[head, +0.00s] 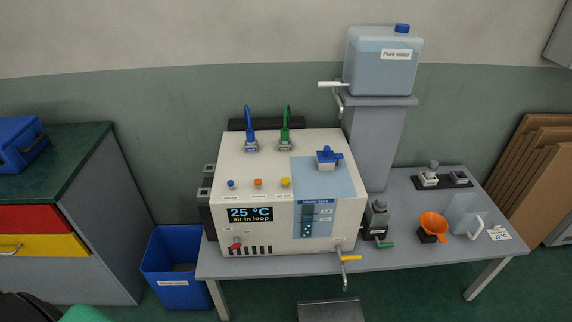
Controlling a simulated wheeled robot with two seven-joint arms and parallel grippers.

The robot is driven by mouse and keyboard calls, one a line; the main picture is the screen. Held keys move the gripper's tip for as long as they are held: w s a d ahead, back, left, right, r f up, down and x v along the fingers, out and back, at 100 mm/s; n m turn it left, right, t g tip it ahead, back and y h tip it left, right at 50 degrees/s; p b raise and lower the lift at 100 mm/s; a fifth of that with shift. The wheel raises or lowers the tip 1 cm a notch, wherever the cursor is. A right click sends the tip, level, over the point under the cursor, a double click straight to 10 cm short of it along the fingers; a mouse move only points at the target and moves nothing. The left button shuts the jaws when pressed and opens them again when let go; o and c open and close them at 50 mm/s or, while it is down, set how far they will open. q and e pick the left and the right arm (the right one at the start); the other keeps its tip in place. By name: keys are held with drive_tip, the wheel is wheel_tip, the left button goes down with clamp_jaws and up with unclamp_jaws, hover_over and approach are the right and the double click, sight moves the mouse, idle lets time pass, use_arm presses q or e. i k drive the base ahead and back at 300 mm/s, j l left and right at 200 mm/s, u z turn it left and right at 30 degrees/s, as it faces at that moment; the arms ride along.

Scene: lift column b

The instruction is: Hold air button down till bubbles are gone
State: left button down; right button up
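A white machine (265,158) stands on the grey table. Its top front edge carries a blue button (231,184), an orange button (258,183) and a yellow button (285,183). The small labels under them are too small to read surely, so I cannot tell which is the air button. The display (250,214) reads "25 °C" and "air in loop". The water tank window (316,220) on the front shows several pale bubbles (308,231) low on its left side. Neither of my grippers is in view.
A pure water canister (383,68) stands on a grey column behind the machine. An orange funnel (434,226) and a clear jug (465,214) stand on the table at right. A blue bin (172,265) is on the floor at left. A yellow-handled tap (350,258) sticks out in front.

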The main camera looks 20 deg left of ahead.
sight(285, 181)
drive_tip(key=i+l+u, duration=0.35)
drive_tip(key=i+l, duration=0.25)
drive_tip(key=i, duration=0.2)
